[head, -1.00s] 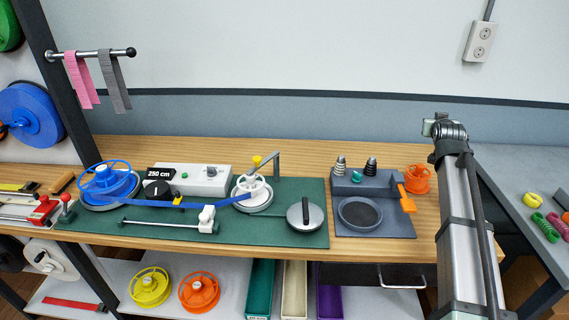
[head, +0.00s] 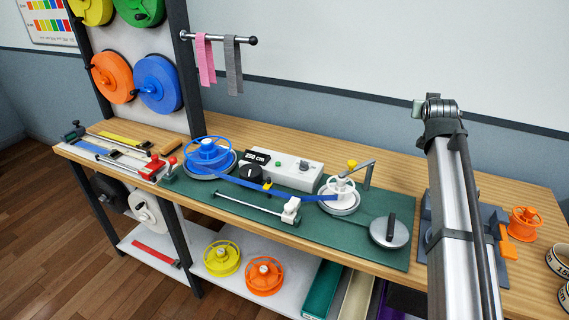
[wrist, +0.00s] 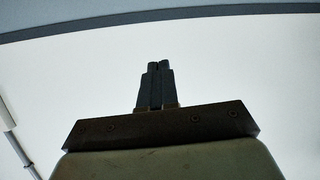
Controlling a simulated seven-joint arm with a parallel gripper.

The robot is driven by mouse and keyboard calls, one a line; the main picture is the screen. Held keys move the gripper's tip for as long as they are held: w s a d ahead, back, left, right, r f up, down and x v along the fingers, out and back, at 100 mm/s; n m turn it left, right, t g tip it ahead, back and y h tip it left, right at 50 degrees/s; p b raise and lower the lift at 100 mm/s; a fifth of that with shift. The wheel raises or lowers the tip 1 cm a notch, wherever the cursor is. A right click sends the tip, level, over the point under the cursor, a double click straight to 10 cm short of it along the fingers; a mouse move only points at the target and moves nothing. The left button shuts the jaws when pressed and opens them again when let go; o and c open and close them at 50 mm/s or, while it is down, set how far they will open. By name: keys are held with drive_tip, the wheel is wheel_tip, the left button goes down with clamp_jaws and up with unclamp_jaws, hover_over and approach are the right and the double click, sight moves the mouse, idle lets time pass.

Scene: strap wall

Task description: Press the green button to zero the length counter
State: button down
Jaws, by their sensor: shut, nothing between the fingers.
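The green button (head: 278,163) is a small round cap on top of a white control box (head: 312,178) at the back of the green mat. The length counter (head: 257,157) is a black display reading "250 cm" at the box's left end. A grey knob (head: 304,165) sits to the button's right. My gripper (wrist: 160,67) is shut and empty in the wrist view, with pale wall behind it. It is well away from the button, which the wrist view does not show. The head view shows my arm at the right, but not the fingertips clearly.
A blue reel (head: 209,151) with a blue strap stands left of the box. The strap runs in front of the box to a white reel (head: 340,191). A yellow-tipped lever post (head: 365,172) stands at the right. Pink and grey straps (head: 205,62) hang behind.

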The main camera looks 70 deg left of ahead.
drive_tip(key=s+a+f+n+g+h, duration=0.15)
drive_tip(key=s+a+f, duration=0.25)
drive_tip(key=s+a, duration=0.4)
drive_tip(key=s+a+f+n+h, duration=0.1)
drive_tip(key=s+a+f+h, duration=0.15)
drive_tip(key=s+a, duration=0.55)
drive_tip(key=n+h, duration=0.1)
drive_tip(key=h, duration=0.2)
hover_over(278, 164)
drive_tip(key=shift+t, duration=0.35)
drive_tip(key=f, duration=0.4)
drive_tip(key=shift+s+a+f, duration=0.2)
drive_tip(key=shift+s+a, duration=0.05)
drive_tip(key=shift+s, duration=0.15)
drive_tip(key=shift+f, duration=0.1)
drive_tip(key=shift+f, duration=4.35)
drive_tip(key=shift+f, duration=0.9)
drive_tip(key=shift+r, duration=0.95)
drive_tip(key=shift+r, duration=0.1)
